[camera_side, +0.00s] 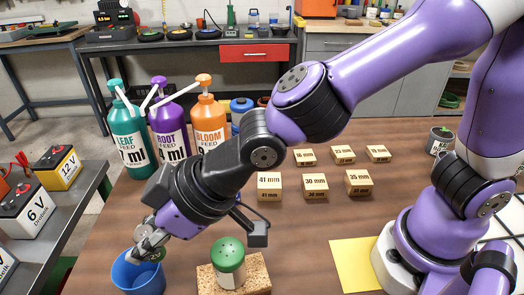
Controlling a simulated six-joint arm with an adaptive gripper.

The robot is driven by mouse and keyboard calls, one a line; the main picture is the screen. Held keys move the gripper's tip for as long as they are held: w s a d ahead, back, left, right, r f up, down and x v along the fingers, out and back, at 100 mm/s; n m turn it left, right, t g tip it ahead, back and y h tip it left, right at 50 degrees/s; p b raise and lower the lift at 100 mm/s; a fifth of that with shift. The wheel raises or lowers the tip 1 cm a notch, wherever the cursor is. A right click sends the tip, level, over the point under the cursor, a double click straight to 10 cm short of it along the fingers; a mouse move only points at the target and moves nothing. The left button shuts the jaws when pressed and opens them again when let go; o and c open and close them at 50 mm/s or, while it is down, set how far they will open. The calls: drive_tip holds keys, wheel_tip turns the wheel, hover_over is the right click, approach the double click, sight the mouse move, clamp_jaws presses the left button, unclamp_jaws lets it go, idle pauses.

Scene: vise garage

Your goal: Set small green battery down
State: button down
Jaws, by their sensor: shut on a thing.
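My gripper (147,240) is at the lower left, pointing down over the blue cup (136,280). It is shut on the small green battery (155,256), of which only a little dark green with pale marking shows. The fingers hide the rest of it. The battery is at or just above the cup's rim; I cannot tell whether it touches the cup.
A green-topped shaker (229,254) stands on a cork block (258,275) right of the cup. Pump bottles (170,130) stand behind, and several marked wooden blocks (315,189) sit mid-table. A yellow sheet (352,265) lies at right. Larger batteries (58,168) stand on the left bench.

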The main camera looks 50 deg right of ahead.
sight(144, 232)
wheel_tip(144, 232, up, 5)
drive_tip(key=shift+f, duration=0.1)
drive_tip(key=w+d+m+t+h, duration=0.1)
drive_tip(key=w+d+m+h, duration=0.25)
drive_tip(key=d, duration=0.55)
drive_tip(key=w+d+f+m+t+h, duration=0.15)
drive_tip(key=w+d+m, duration=0.3)
drive_tip(key=d, duration=0.45)
drive_tip(key=w+d+m+h, duration=0.3)
drive_tip(key=d+m+h, duration=0.1)
drive_tip(key=d, duration=0.5)
drive_tip(key=s+d+r+m+g+h, duration=0.1)
drive_tip(key=s+d+m+g+h, duration=0.45)
drive_tip(key=d, duration=0.75)
drive_tip(key=s+d+m+g+h, duration=0.2)
drive_tip(key=s+d+m, duration=0.5)
drive_tip(key=d, duration=0.7)
drive_tip(key=shift+m+y, duration=0.25)
drive_tip(key=s+d+f, duration=0.1)
drive_tip(key=d+f, duration=0.2)
drive_tip(key=f, duration=0.1)
drive_tip(key=s+d+f, duration=0.2)
drive_tip(key=d+f, duration=0.1)
drive_tip(key=f, duration=0.1)
drive_tip(key=s+d+f, duration=0.1)
drive_tip(key=d+f, duration=0.2)
drive_tip(key=f, duration=0.1)
drive_tip(key=shift+s+d, duration=0.2)
drive_tip(key=shift+d, duration=0.15)
drive_tip(key=shift+f, duration=1.9)
